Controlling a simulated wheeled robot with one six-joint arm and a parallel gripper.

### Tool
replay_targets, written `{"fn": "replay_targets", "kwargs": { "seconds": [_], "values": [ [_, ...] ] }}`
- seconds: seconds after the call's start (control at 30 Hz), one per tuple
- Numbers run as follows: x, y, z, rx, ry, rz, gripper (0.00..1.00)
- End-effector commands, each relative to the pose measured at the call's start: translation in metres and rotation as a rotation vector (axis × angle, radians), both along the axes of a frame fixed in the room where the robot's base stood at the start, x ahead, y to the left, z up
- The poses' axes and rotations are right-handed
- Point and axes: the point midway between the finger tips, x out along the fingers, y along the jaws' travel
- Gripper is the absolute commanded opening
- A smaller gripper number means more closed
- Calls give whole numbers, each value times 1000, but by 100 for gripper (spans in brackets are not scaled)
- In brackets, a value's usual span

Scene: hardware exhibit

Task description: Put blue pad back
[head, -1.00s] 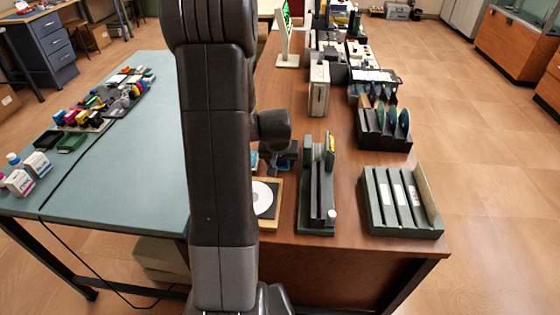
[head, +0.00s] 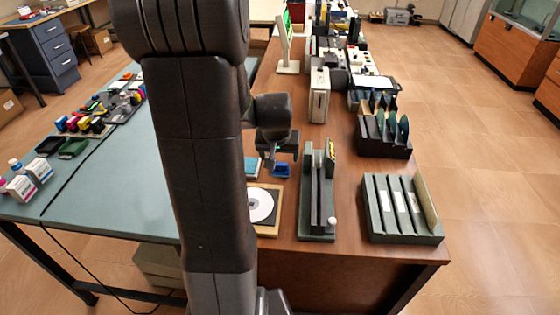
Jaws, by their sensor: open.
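A small dark-blue, tray-like pad (head: 283,170) lies on the brown desk, just beyond the disc board. My gripper (head: 279,155) is above and close to it, pointing down. The gripper is open; the view is too small to tell whether its fingers touch the pad. A flat light-blue item (head: 252,167) lies to its left, partly behind my arm. On the teal table at the left are a black pad (head: 49,146) and a green pad (head: 73,148), side by side.
A board with a white disc (head: 261,205), a tall dark-green holder (head: 317,225) and a green slotted rack (head: 402,237) stand along the near desk edge. A dark disc rack (head: 383,148) and a grey upright box (head: 319,95) are farther back. Stamps and bottles occupy the teal table's left side.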

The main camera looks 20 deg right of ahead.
Motion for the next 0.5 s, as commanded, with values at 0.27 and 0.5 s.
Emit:
{"fn": "replay_targets", "kwargs": {
  "seconds": [0.27,0.5],
  "values": [
    [-11,6,31,-1,-2,0,72],
    [-13,7,35,0,0,1,72]
  ]
}}
